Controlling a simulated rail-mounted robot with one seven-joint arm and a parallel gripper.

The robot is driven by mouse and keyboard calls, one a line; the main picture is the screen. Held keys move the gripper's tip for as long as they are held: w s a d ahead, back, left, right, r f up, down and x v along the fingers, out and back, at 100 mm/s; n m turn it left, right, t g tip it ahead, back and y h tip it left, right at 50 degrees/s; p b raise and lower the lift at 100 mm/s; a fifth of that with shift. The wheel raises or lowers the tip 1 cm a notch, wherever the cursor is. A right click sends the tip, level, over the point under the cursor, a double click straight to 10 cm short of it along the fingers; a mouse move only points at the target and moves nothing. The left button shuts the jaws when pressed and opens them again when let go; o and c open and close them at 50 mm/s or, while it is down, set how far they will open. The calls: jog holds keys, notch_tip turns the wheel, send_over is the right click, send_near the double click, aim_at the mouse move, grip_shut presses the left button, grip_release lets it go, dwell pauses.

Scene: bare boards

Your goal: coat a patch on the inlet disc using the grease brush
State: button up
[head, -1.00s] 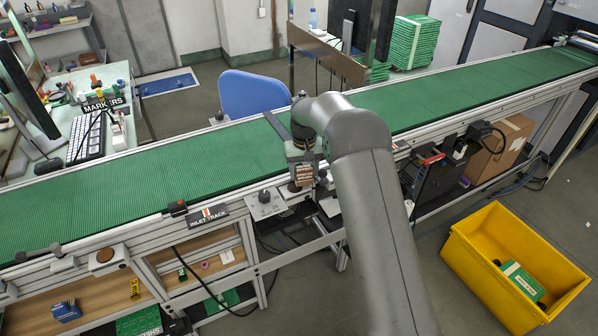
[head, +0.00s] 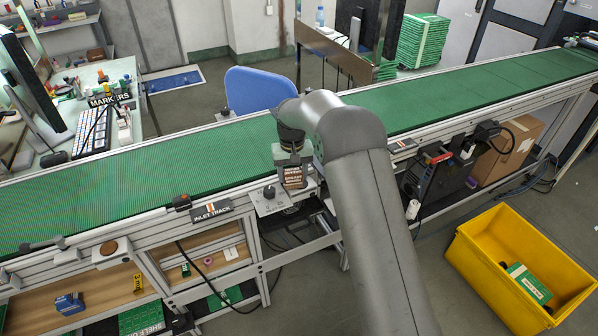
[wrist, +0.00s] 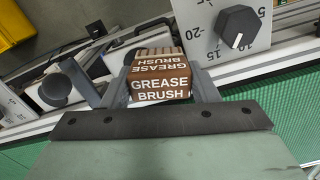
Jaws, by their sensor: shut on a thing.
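The grease brush (wrist: 160,88) is a brown block with white GREASE BRUSH lettering and a striped upper face. My gripper (wrist: 161,76) is shut on it, with one grey finger at each side in the wrist view. In the head view the brush (head: 292,177) hangs below my gripper (head: 290,158), at the conveyor's front edge above a dial panel. A round brown disc (head: 109,247) on a pale plate sits on the front rail at left, well apart from the brush. It appears to be the inlet disc. Any brush bristles are hidden.
The INLET TRACK sign (head: 212,210) and a small black box (head: 181,202) stand on the rail between brush and disc. The green belt (head: 150,175) is clear.

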jog(key=shift+s+a+f, duration=0.1)
jog(key=shift+a+f, duration=0.1)
jog(key=shift+a, duration=0.05)
jog(key=shift+w+d+r, duration=0.1)
jog(key=shift+w+d, duration=0.35)
jog(key=shift+d, duration=0.45)
jog(key=shift+w+d+f, duration=0.1)
jog(key=shift+w+d, duration=0.4)
jog(key=shift+d, duration=0.45)
jog(key=shift+w+d+r, duration=0.1)
jog(key=shift+w+d, duration=0.35)
jog(key=shift+d, duration=0.45)
jog(key=shift+a, duration=0.1)
jog(key=shift+s+a, duration=0.35)
jog(key=shift+a, duration=0.3)
jog(key=shift+s+a, duration=0.35)
jog(key=shift+a, duration=0.3)
jog(key=shift+s+a+b, duration=0.25)
jog(key=shift+s+a, duration=0.1)
jog(key=shift+a, duration=0.35)
jog(key=shift+s+a+b, duration=0.2)
jog(key=shift+s+a, duration=0.15)
jog(key=shift+a, duration=0.3)
